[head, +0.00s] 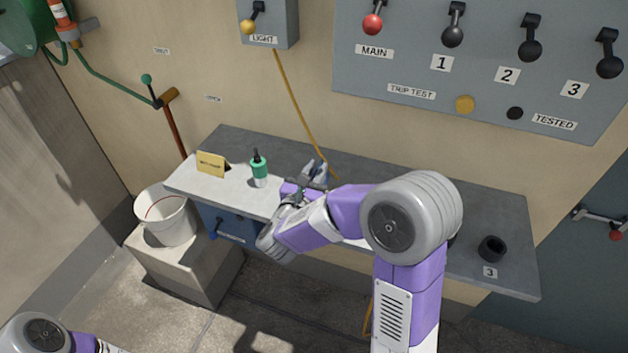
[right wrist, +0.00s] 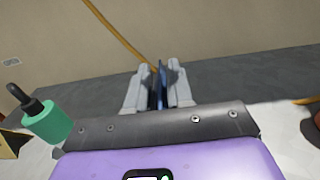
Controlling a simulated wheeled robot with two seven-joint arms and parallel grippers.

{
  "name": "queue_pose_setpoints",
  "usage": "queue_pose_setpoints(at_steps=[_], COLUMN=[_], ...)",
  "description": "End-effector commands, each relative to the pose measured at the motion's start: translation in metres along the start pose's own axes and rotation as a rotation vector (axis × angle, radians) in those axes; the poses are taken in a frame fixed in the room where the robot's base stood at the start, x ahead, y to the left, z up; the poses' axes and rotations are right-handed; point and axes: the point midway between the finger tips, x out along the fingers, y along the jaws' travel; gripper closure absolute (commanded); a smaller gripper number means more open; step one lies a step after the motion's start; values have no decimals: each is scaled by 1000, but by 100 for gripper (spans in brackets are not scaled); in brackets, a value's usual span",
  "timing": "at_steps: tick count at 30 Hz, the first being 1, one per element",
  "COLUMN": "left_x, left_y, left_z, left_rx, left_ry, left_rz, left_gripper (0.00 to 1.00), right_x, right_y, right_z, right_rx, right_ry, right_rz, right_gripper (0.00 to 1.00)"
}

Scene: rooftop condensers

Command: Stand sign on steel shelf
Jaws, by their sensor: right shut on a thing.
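A small yellow sign (head: 211,164) stands on the left end of the grey shelf (head: 462,215), left of a green bottle (head: 259,170) with a dark top. My right gripper (head: 316,174) is over the shelf, to the right of the bottle and apart from the sign. In the right wrist view, my right gripper (right wrist: 159,88) is shut on a thin dark blue thing (right wrist: 161,84), seen edge-on; I cannot tell what it is. The green bottle also shows in the right wrist view (right wrist: 48,122). My left gripper is not in view; only part of its arm shows at the lower left.
A white bucket (head: 168,222) stands on a block left of the shelf. A blue drawer (head: 231,226) is under the shelf. A black ring (head: 491,249) sits at the right end. A switch panel (head: 420,70) and a yellow cable (head: 292,100) are on the wall behind.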

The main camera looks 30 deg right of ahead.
Motion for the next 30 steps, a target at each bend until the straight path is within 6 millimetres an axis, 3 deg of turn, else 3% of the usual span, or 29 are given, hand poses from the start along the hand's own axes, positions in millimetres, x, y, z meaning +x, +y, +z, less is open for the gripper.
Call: queue_pose_setpoints(at_steps=[5,17,18,22,30], left_x=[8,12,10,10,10], left_y=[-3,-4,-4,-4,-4], left_z=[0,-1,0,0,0], left_rx=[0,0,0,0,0], left_ry=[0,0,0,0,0], left_rz=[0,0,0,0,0], left_gripper=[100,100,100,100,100], right_x=[0,0,0,0,0], right_y=[0,0,0,0,0], right_z=[-27,-30,-28,-28,-28], right_rx=[-4,0,0,0,-1], right_ry=[1,0,1,1,1], right_rz=[0,0,0,0,0], right_gripper=[100,100,73,53,53])
